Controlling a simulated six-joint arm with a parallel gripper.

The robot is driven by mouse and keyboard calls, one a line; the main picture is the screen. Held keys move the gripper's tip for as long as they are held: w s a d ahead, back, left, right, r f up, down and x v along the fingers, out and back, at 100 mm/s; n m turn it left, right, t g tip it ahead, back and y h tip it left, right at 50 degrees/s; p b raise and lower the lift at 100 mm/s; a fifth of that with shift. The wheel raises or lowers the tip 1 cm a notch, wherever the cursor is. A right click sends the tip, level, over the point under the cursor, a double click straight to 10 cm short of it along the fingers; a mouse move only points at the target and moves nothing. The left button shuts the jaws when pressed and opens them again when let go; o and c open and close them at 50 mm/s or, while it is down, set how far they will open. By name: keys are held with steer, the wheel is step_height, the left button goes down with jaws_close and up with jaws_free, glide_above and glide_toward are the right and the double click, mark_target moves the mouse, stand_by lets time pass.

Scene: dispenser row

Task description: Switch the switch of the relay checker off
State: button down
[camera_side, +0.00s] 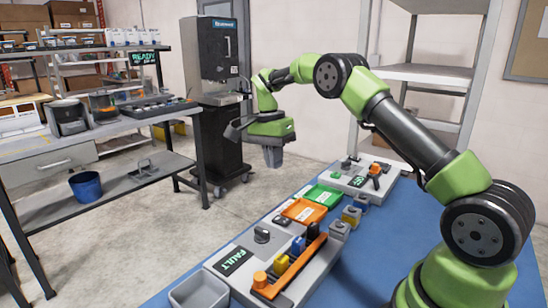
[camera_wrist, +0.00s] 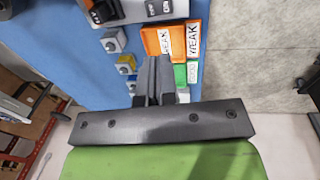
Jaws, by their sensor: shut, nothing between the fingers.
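My gripper (camera_side: 272,157) hangs in the air above and beyond the far part of the blue table. In the wrist view its fingers (camera_wrist: 157,75) are together, with nothing between them. A grey tester (camera_side: 225,262) with a "FAULT" display stands at the near end; it has a dark knob (camera_side: 262,235) and an orange-ended lever bar (camera_side: 290,265). A second grey unit (camera_side: 352,178) at the far end has a small display and an orange and black lever (camera_side: 376,174). I cannot read which is the relay checker. My gripper touches neither.
An orange tray (camera_side: 293,217) and a green tray (camera_side: 313,196) lie between the units. A grey bin (camera_side: 198,293) is at the near edge. The blue tabletop (camera_side: 375,255) is bare on the right.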

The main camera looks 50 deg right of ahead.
mark_target(286, 220)
steer(key=shift+r, duration=0.25)
steer(key=shift+s+d+r, duration=0.1)
steer(key=shift+s+d, duration=0.05)
steer(key=shift+s, duration=0.45)
steer(key=f, duration=0.4)
steer(key=s+f, duration=0.1)
steer(key=f, duration=0.4)
steer(key=s+f, duration=0.1)
steer(key=f, duration=0.4)
